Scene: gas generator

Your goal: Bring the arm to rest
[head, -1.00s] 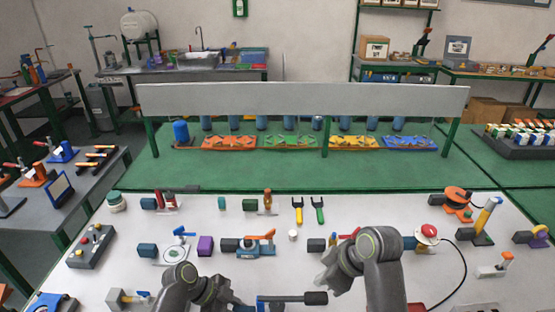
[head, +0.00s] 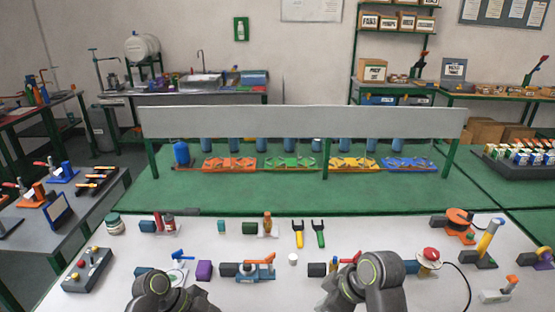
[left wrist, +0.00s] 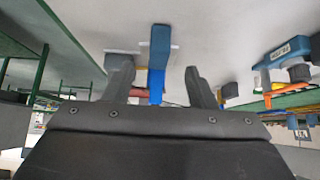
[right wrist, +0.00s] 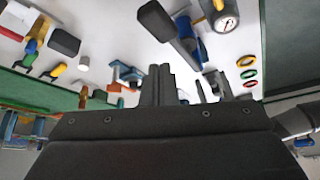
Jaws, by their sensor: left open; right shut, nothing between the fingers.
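My right arm (head: 378,285) reaches in from the bottom of the head view, bent over the front of the white table. In the right wrist view the two fingers of my right gripper (right wrist: 158,85) are together with nothing between them. My left arm (head: 155,288) is low at the bottom left of the head view. In the left wrist view the fingers of my left gripper (left wrist: 158,85) are wide apart. A blue handle (left wrist: 160,45) shows behind the gap, and I see no grip on it. The fingertips are mostly cut off in the head view.
The white table (head: 340,235) holds many fixtures: a grey button box (head: 87,270), an orange-and-blue valve (head: 255,270), a red button (head: 430,255) with a cable and two fork tools (head: 308,233). A green bench (head: 300,200) with coloured trays stands behind.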

